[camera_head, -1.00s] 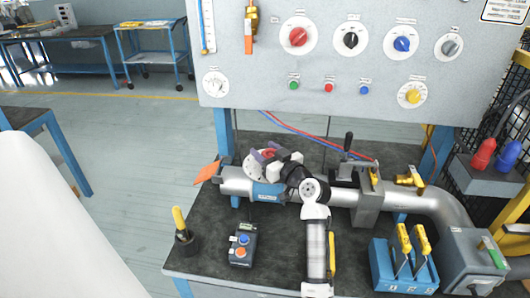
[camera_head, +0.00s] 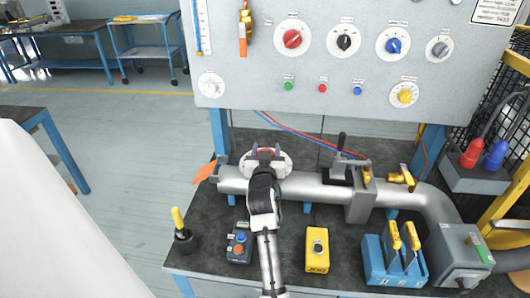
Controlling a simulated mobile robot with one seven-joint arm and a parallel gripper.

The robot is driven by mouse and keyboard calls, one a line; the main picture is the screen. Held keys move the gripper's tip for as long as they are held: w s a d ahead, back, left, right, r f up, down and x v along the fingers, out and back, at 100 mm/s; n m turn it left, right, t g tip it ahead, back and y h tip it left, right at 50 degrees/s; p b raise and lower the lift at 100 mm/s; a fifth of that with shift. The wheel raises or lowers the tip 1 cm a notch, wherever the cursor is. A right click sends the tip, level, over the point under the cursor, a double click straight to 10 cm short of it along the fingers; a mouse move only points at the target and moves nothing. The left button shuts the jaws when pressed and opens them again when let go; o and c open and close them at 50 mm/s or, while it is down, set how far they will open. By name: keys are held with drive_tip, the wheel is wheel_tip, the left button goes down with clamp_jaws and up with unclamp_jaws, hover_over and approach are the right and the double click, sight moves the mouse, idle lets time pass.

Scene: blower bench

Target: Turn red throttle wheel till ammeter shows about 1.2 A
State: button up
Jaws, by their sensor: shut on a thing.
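The red throttle wheel (camera_head: 265,151) sits in front of a white round dial plate (camera_head: 286,163) on the grey pipe, left of the pipe's middle. My gripper (camera_head: 266,157) reaches it from the front and is shut on it. The gripper and wrist hide most of the wheel, and only a little red shows between the fingers. The dial plate's marks are too small to read. I cannot make out an ammeter or its reading in this view.
A grey button box (camera_head: 240,243) and a yellow box (camera_head: 317,250) flank my arm on the dark bench. A blue holder (camera_head: 388,262) with yellow-handled tools stands right. A valve with a black lever (camera_head: 340,148) sits along the pipe. A knob panel (camera_head: 330,100) rises behind.

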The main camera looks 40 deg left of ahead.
drive_tip(key=m+h+b, duration=0.1)
drive_tip(key=m+t+h+b, duration=0.1)
drive_tip(key=b, duration=0.1)
drive_tip(key=m+t+h+b, duration=0.1)
drive_tip(key=b, duration=0.1)
drive_tip(key=shift+w+d+f+h, duration=0.15)
drive_tip(key=shift+f+h, duration=0.1)
drive_tip(key=shift+h, duration=0.15)
drive_tip(key=m+h+b, duration=0.1)
drive_tip(key=h+b, duration=0.1)
drive_tip(key=b, duration=0.1)
drive_tip(key=shift+d+r+t, duration=0.15)
drive_tip(key=shift+r+t, duration=0.05)
drive_tip(key=shift+t, duration=0.2)
drive_tip(key=shift+d+r+m+h, duration=0.1)
drive_tip(key=shift+m+h, duration=0.3)
drive_tip(key=shift+h, duration=0.1)
drive_tip(key=o, duration=1)
drive_tip(key=shift+w, duration=0.1)
drive_tip(key=b+v, duration=0.4)
drive_tip(key=v, duration=1)
drive_tip(key=shift+w, duration=0.1)
